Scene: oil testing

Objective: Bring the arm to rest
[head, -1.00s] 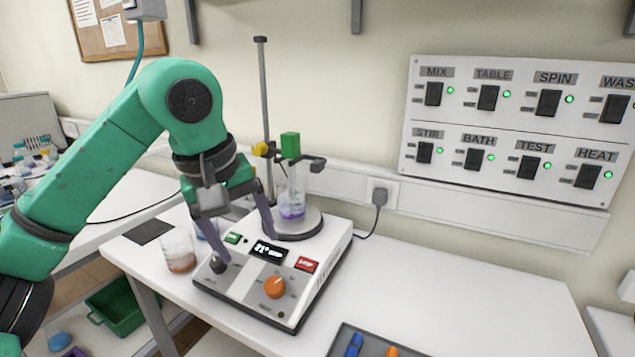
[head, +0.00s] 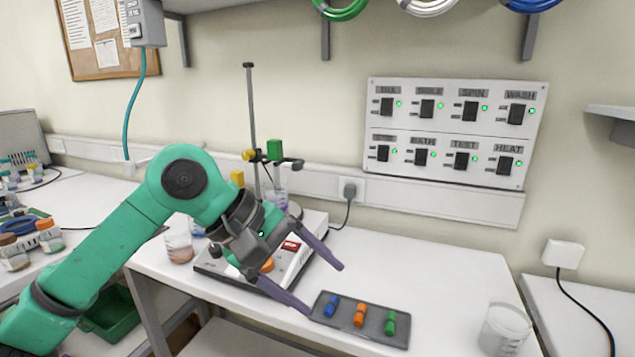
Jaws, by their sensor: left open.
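My left arm comes in from the left, green with dark joints. My left gripper (head: 325,288) is open and empty, its two purple-grey fingers spread apart. It is in front of the white hotplate stirrer (head: 296,262) and hides much of its front panel. The fingertips point right, toward the dark tray (head: 345,324); one appears close to the tray's left edge, and I cannot tell whether it touches. My right gripper is not in view.
The tray holds blue, orange and green pieces. A beaker (head: 179,244) stands left of the stirrer, and an empty glass beaker (head: 497,330) stands at the front right. A stand rod (head: 252,125) rises behind.

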